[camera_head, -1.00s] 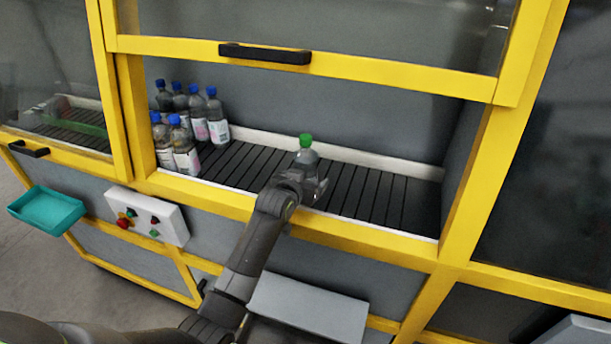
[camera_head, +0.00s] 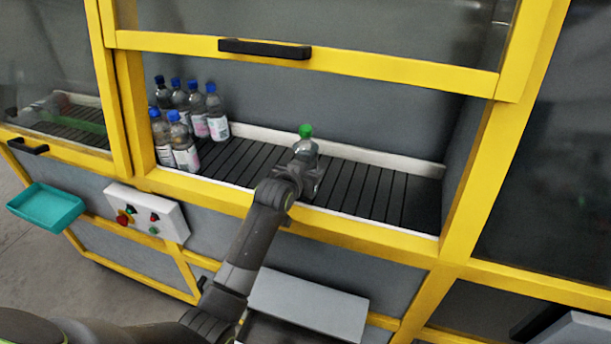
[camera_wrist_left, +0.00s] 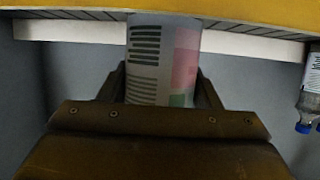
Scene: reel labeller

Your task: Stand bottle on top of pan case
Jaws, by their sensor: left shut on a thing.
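A clear bottle with a green cap (camera_head: 306,146) is upright over the dark slatted conveyor, inside the machine's open window. My left gripper (camera_head: 303,172) is shut around its lower body. In the left wrist view, the bottle's label (camera_wrist_left: 163,60), with dark print and pink and green patches, sits between the two fingers. I cannot tell whether the bottle's base touches the conveyor; the gripper hides it. I see nothing I can surely name as the pan case. My right gripper is not in view.
Several blue-capped bottles (camera_head: 187,153) stand at the conveyor's left end; one (camera_wrist_left: 307,95) shows in the wrist view. The conveyor (camera_head: 385,197) is clear to the right. A yellow frame (camera_head: 340,231) edges the window. A light grey flat-topped box (camera_head: 308,303) sits below.

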